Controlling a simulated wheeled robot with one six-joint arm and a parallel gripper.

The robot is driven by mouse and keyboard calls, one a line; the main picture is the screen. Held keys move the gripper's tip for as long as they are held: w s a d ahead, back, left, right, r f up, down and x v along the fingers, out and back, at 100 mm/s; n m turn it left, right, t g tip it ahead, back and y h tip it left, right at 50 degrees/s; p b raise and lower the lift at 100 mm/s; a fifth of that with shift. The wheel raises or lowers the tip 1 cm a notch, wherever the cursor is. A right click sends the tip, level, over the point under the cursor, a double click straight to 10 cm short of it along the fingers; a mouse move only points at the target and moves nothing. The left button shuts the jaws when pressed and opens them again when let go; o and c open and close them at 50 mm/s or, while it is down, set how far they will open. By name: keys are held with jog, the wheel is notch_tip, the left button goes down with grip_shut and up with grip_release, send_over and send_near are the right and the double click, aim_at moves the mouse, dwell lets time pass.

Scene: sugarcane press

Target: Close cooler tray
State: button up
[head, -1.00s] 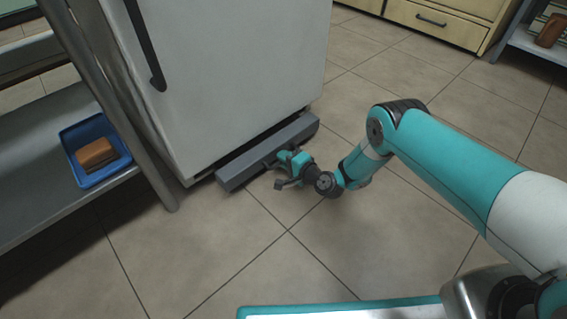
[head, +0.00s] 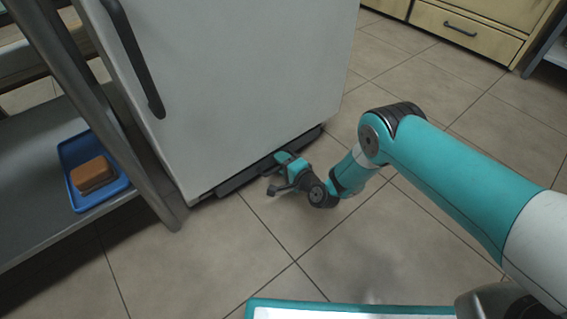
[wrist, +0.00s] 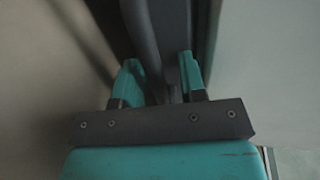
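The cooler tray (head: 236,184) is a dark grey drawer at the foot of the white cooler (head: 240,90). In the head view only a thin strip of its front shows along the cooler's lower edge, and it looks almost flush. My gripper (head: 277,172) is low near the floor at the middle of the tray front. In the wrist view my gripper's teal fingers (wrist: 160,80) stand apart, with a dark grey bar (wrist: 142,35) running up between them. Whether the fingers press on this bar cannot be told.
A metal shelf rack (head: 130,160) stands close at the cooler's left, with a blue tray (head: 80,206) holding a brown block (head: 92,175). Yellow drawers (head: 462,30) stand at the back right. The tiled floor (head: 200,260) in front is clear.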

jog(key=shift+s+a, duration=0.2)
jog(key=shift+a, duration=0.05)
jog(key=shift+s+d+r+p, duration=0.1)
jog(key=shift+s+r+p, duration=0.1)
jog(key=shift+p, duration=0.2)
jog(key=p+v, duration=1.5)
jog(key=v, duration=0.2)
jog(key=shift+w+d+f+p, duration=0.25)
jog(key=shift+w+d+p, duration=0.05)
jog(key=shift+p, duration=0.05)
